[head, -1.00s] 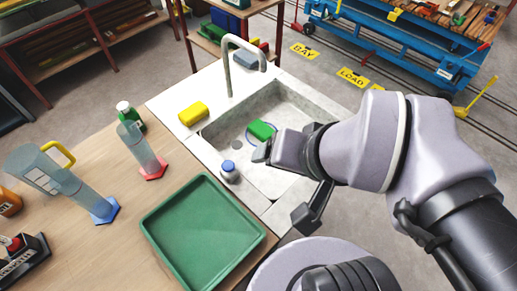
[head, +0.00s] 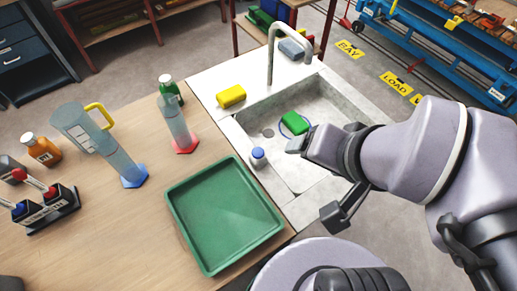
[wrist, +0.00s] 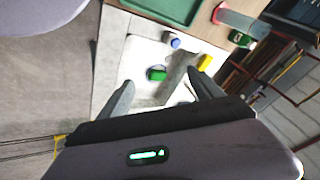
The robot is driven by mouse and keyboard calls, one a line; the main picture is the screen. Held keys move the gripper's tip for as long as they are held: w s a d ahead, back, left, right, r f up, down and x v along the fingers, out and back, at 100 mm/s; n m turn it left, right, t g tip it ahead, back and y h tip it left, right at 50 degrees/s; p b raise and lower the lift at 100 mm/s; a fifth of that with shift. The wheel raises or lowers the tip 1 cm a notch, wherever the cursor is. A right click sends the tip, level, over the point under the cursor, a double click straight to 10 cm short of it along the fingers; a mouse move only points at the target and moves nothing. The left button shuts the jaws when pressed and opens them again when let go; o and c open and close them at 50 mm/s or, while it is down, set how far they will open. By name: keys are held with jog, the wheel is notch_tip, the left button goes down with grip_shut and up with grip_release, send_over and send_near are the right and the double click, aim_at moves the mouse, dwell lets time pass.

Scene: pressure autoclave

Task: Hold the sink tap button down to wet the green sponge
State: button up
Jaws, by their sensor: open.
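The green sponge (head: 295,123) lies in the grey sink basin (head: 325,105), inside a thin blue ring; the wrist view shows it too (wrist: 157,75). The curved grey tap (head: 271,55) stands at the basin's back left. A small round pale thing with a blue top (head: 258,157) is at the basin's near-left edge, also in the wrist view (wrist: 174,41); I cannot tell whether it is the tap button. My gripper (head: 314,182) is open and empty above the near side of the sink. In the wrist view its fingers (wrist: 161,78) flank the sponge's direction.
A yellow sponge (head: 231,96) and a grey-blue block (head: 292,49) lie on the sink surround. Blue rail carts stand beyond the sink.

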dwell(0.3)
jog(key=shift+w+a+r, duration=0.1)
jog(key=shift+w+r, duration=0.1)
jog(key=shift+r, duration=0.05)
jog(key=c, duration=0.5)
jog(key=w+a+m+g+p, duration=0.1)
jog(key=w, duration=0.1)
jog(key=w+a+r+m+g+p, duration=0.1)
jog(key=w+p, duration=0.1)
jog(key=w, duration=0.1)
jog(key=w+a+m+g+p, duration=0.1)
jog(key=w+p, duration=0.1)
jog(key=shift+w+r, duration=0.25)
jog(key=shift+r, duration=0.1)
jog(key=c, duration=1.1)
jog(key=w+a+f+p, duration=0.1)
jog(key=w+a+m+g+p, duration=0.1)
jog(key=w, duration=0.1)
jog(key=w+a+f+m+h+p, duration=0.1)
jog(key=w, duration=0.1)
jog(key=shift+a+f+g, duration=0.3)
jog(key=shift+a+f, duration=0.05)
grip_shut()
jog(key=w+a+f+m+g+h+p, duration=0.1)
jog(key=w+a+f, duration=0.1)
jog(key=a+f, duration=0.1)
jog(key=shift+f+m, duration=0.4)
jog(key=shift+f, duration=0.4)
jog(key=shift+w+a, duration=0.1)
